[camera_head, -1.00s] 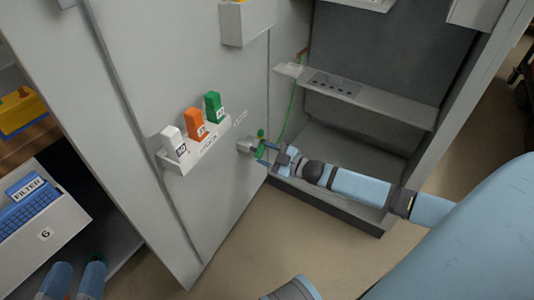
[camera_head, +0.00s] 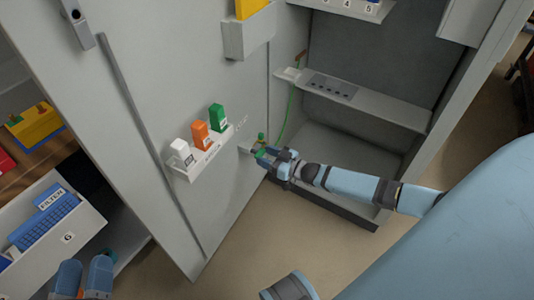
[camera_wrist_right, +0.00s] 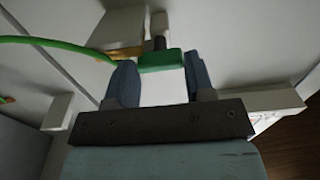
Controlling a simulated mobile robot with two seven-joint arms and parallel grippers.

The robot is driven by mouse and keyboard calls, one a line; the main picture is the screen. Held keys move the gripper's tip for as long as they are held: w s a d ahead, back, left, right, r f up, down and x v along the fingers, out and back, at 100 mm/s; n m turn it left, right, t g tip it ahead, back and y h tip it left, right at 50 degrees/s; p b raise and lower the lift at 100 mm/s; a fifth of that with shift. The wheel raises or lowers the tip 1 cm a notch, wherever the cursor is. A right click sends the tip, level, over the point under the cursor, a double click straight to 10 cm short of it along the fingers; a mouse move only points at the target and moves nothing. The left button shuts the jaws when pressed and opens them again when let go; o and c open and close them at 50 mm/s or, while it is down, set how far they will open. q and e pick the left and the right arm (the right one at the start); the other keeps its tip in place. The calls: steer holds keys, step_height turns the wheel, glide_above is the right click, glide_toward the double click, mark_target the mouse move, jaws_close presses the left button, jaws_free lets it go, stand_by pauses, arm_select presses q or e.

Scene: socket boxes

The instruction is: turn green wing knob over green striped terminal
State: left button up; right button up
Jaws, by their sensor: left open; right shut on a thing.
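The green wing knob (camera_wrist_right: 160,62) shows as a green bar in the right wrist view, on a dark stem at a light block. My right gripper (camera_wrist_right: 158,72) is shut on it, one blue finger at each end. In the head view the right gripper (camera_head: 263,155) is at the small block on the grey door, largely covering the knob. A green piece (camera_head: 262,137) shows just above it; I cannot make out stripes on a terminal. My left gripper (camera_head: 83,279) is open and empty at the lower left.
A door shelf (camera_head: 205,158) holds white, orange and green blocks. A green cable (camera_head: 290,115) runs from the cabinet's inner shelf (camera_head: 385,102) toward the knob. An open drawer (camera_head: 68,237) with a blue filter is near my left gripper.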

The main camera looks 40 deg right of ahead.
arm_select(q)
steer(key=shift+r, duration=0.25)
arm_select(e)
steer(key=o, duration=0.9)
steer(key=shift+s, duration=0.15)
arm_select(q)
steer(key=a+y+p, duration=0.1)
steer(key=p, duration=0.3)
steer(key=shift+a+y, duration=0.1)
steer(key=shift+y, duration=0.2)
arm_select(e)
steer(key=v, duration=1.3)
steer(key=shift+s+d, duration=0.15)
steer(key=shift+s, duration=0.1)
